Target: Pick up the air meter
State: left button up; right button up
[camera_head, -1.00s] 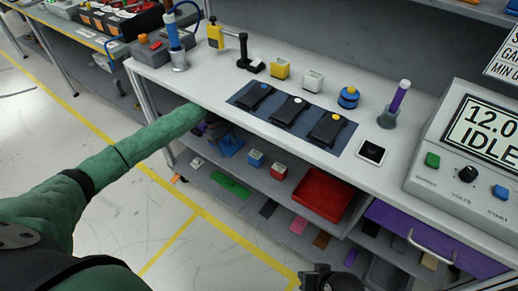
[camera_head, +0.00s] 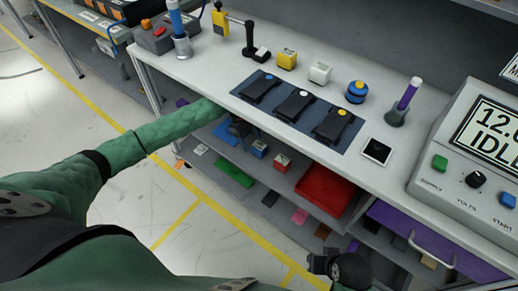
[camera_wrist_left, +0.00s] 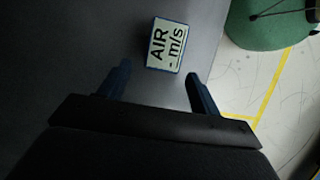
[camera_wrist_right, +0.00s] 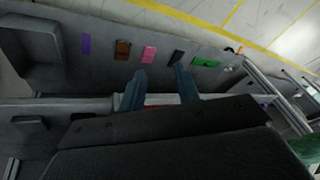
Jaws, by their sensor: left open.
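The air meter (camera_wrist_left: 166,45) shows in the left wrist view as a small blue-edged box with a pale face reading "AIR - m/s". It rests on a dark grey surface. My left gripper (camera_wrist_left: 159,76) is open, and the meter is just ahead of the space between its fingertips, not held. In the head view my left gripper (camera_head: 240,129) is under the worktop, over the shelf, partly hidden by the worktop edge. Which shelf object is the meter cannot be told for sure there. My right gripper (camera_wrist_right: 160,76) is open and empty, low in front of the bench.
On the shelf are a blue box (camera_head: 259,149), a red box (camera_head: 283,162) and a red tray (camera_head: 324,190). The worktop (camera_head: 205,70) overhangs them and carries several devices. A purple drawer (camera_head: 440,242) is at right. Floor in front is clear.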

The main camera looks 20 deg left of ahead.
aim_at(259, 145)
pick_arm(q)
jog(key=d, duration=0.2)
jog(key=s+d, duration=0.1)
jog(key=shift+s+d+p, duration=0.15)
jog(key=shift+d+p, duration=0.2)
jog(key=shift+p, duration=0.05)
jog(key=shift+x, duration=1.25)
jog(key=shift+a+f, duration=0.1)
jog(key=shift+f, duration=0.2)
jog(key=c, duration=1.1)
pick_arm(e)
jog(key=shift+s+d+r+h, duration=0.1)
jog(key=shift+d+r+h, duration=0.2)
jog(key=shift+d+r, duration=0.3)
pick_arm(q)
jog(key=shift+r, duration=0.1)
jog(key=shift+c, duration=0.2)
